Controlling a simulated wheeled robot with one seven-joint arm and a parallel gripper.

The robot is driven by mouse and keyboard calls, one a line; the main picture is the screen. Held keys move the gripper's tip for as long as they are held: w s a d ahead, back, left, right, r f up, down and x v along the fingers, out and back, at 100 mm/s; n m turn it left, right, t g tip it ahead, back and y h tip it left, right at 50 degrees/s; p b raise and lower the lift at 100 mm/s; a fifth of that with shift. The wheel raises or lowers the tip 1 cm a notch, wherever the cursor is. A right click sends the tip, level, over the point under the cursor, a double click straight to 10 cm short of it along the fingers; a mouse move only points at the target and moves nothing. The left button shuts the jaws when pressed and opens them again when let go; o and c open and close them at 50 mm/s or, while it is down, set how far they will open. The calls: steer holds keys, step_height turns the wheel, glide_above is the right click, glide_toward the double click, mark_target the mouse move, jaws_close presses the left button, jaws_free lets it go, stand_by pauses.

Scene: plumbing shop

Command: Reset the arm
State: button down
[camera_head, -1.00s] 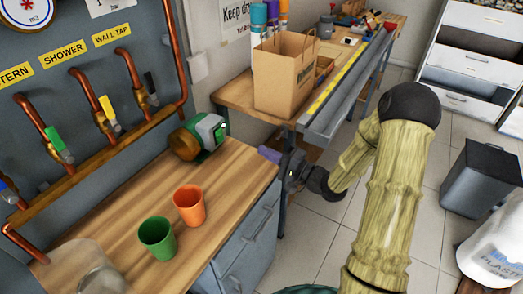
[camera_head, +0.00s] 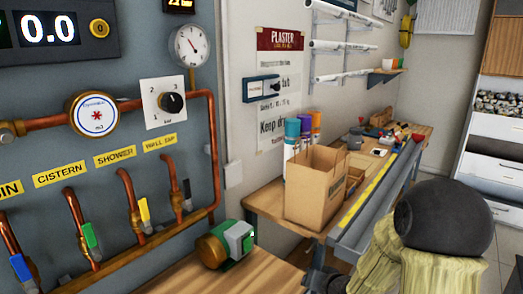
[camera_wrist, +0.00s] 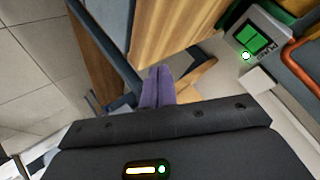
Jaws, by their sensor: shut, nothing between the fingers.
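My arm shows at the lower right of the head view, with a large dark joint and pale yellow-green links. My gripper shows in the wrist view (camera_wrist: 158,86) as two purple fingers lying together, shut and empty. In the head view the fingers are out of sight; only a dark part near my wrist shows at the bottom edge. In the wrist view the fingers are close in the picture to a wooden worktop's edge; I cannot tell whether they touch it.
The wooden counter (camera_head: 258,278) carries a green and brass pump (camera_head: 226,243). A paper bag (camera_head: 313,186) and spray cans stand on the bench behind. Copper pipes with coloured valves (camera_head: 144,210) line the left wall. White drawers (camera_head: 490,165) stand at the right.

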steer(key=s+d+r+n+g+h, duration=0.15)
steer(key=s+g, duration=0.25)
steer(key=s, duration=0.6)
steer(key=s+r+n+g+h, duration=0.1)
steer(key=s+n+g+h, duration=0.15)
steer(key=s, duration=0.65)
step_height(320, 180, up, 18)
steer(key=p, duration=1.8)
steer(key=shift+d+m, duration=0.15)
steer(key=shift+m, duration=0.15)
steer(key=shift+g, duration=0.25)
